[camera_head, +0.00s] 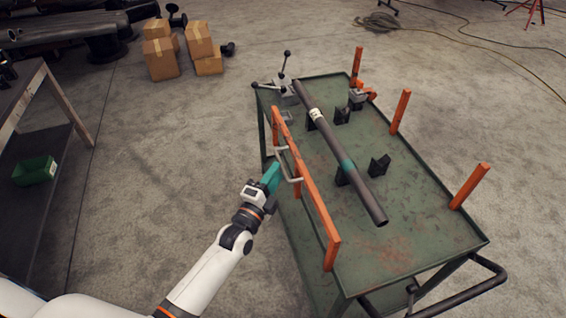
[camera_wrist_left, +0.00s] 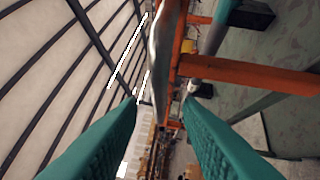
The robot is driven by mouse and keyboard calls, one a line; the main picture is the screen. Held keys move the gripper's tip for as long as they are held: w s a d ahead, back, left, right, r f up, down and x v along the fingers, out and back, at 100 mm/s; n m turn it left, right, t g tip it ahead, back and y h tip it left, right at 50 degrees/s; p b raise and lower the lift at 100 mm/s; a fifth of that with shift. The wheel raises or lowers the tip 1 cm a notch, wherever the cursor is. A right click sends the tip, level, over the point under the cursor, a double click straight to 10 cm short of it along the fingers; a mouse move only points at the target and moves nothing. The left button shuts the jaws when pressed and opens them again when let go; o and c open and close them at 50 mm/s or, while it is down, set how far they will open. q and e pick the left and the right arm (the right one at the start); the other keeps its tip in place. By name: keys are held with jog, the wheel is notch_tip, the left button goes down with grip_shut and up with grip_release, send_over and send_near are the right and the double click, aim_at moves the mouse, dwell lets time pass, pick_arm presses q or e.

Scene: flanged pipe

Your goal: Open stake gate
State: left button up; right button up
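The orange stake gate (camera_head: 309,188) stands upright along the left long side of the green cart (camera_head: 400,215). A grey U-shaped handle (camera_head: 290,180) sticks out from its outer side. My left gripper (camera_head: 273,177), with teal fingers, is just outside the gate at the handle. In the left wrist view, the teal fingers (camera_wrist_left: 162,102) are apart, and the grey handle bar (camera_wrist_left: 163,60) shows ahead, in line with the gap between them. I cannot tell whether a finger touches it. The gate's orange parts (camera_wrist_left: 240,74) show at the right there. My right gripper is not in view.
A dark pipe (camera_head: 345,160) lies lengthwise on the cart among black supports (camera_head: 379,165). Orange stakes (camera_head: 400,111) stand on the far side. Cardboard boxes (camera_head: 161,58) sit on the floor behind. A dark table (camera_head: 40,95) with a green bin (camera_head: 35,171) is at left; floor between is clear.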

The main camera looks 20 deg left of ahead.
pick_arm(q)
jog(key=shift+x, duration=2)
jog(key=shift+c, duration=0.4)
grip_shut()
